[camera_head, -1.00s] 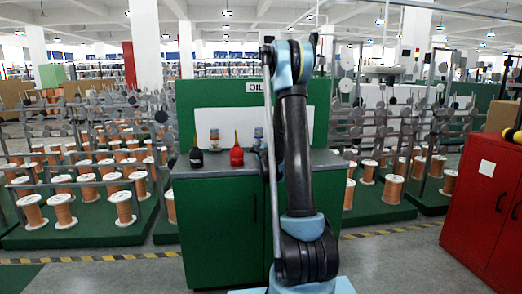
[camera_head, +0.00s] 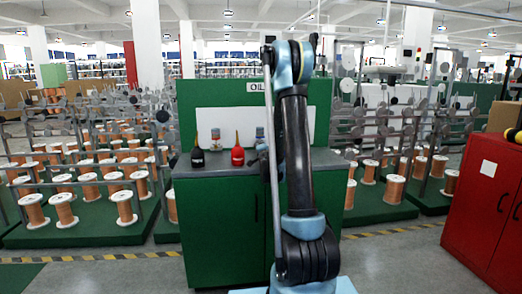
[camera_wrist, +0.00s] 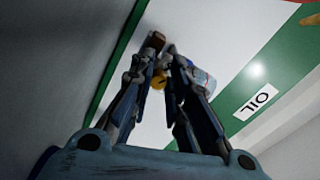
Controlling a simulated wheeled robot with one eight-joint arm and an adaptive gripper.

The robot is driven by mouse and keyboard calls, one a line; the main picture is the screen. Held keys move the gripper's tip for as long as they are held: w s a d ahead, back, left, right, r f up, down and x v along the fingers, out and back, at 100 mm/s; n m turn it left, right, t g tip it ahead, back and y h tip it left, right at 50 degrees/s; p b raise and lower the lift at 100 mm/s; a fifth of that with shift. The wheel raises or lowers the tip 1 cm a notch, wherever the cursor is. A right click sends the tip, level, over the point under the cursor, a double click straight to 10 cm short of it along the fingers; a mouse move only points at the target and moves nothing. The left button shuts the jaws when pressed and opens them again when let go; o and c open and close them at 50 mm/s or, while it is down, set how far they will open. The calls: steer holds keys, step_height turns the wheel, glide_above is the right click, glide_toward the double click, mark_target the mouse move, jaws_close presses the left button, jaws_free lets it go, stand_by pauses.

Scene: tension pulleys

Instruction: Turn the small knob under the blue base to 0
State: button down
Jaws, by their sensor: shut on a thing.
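In the wrist view my gripper (camera_wrist: 166,58) points away from the camera, its two fingers closed in around a small yellow knob (camera_wrist: 159,80). The fingers hide part of the knob, and its markings cannot be read. A pale blue and white part, probably the blue base (camera_wrist: 203,80), shows just right of the right finger. A brown round end (camera_wrist: 155,40) shows at the left fingertip. A small device with a blue-grey base (camera_head: 259,135) shows beside the arm on the green cabinet's top.
A black oil bottle (camera_head: 197,157), a red oil bottle (camera_head: 237,155) and another small device (camera_head: 215,138) stand left of my arm on the green cabinet (camera_head: 220,225). A red cabinet (camera_head: 487,195) stands at the right.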

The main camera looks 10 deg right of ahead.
steer(key=shift+w+n, duration=0.1)
steer(key=shift+n, duration=0.4)
steer(key=shift+d, duration=0.1)
steer(key=c, duration=1.5)
jaws_free()
steer(key=shift+c, duration=0.2)
steer(key=s, duration=0.3)
steer(key=shift+s, duration=0.3)
steer(key=s, duration=0.8)
steer(key=shift+d, duration=0.2)
steer(key=shift+s, duration=0.15)
